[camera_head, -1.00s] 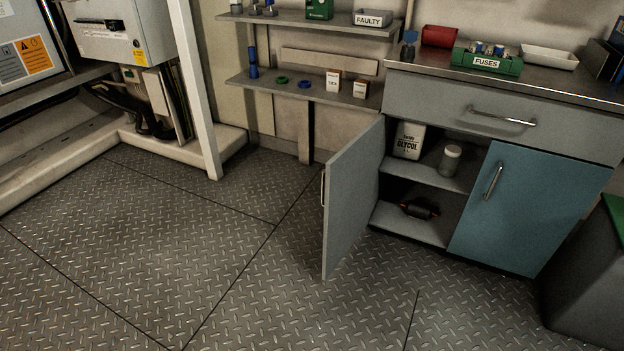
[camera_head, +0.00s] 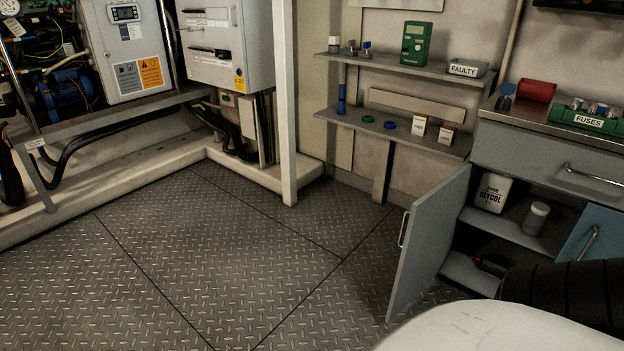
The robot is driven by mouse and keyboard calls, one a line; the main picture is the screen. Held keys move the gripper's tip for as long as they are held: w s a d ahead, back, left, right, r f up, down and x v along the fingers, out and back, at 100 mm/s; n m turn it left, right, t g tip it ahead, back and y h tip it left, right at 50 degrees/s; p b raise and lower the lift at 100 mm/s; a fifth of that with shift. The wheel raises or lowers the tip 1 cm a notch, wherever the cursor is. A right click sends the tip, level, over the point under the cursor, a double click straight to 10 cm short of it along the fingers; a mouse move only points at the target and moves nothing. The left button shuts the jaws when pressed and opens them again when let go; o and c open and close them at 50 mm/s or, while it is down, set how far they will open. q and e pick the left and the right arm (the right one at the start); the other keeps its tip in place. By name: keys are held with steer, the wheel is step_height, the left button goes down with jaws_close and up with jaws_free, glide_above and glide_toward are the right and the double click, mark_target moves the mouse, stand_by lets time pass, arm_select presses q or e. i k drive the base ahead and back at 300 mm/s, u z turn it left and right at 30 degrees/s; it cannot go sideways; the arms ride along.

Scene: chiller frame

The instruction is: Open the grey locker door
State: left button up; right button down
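The grey locker door (camera_head: 430,240) stands wide open, swung out from the left side of the cabinet below the counter. Its metal handle (camera_head: 403,229) is on the outer face near the free edge. Inside the open locker are a white glycol container (camera_head: 492,192) and a lidded jar (camera_head: 536,218) on the shelf. A dark object (camera_head: 490,265) lies on the locker floor, partly hidden by my arm. Neither of my grippers shows; only part of my arm is at the bottom right.
A grey drawer (camera_head: 545,163) above the locker is shut. Wall shelves (camera_head: 390,132) hold small parts and boxes. A white post (camera_head: 287,110) and a chiller frame stand at the left. The chequer-plate floor (camera_head: 210,260) in the middle is clear.

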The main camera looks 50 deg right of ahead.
mark_target(432, 220)
steer(key=u, duration=0.2)
steer(key=i, duration=0.95)
steer(key=z, duration=2.15)
steer(key=i, duration=0.5)
steer(key=z, duration=0.05)
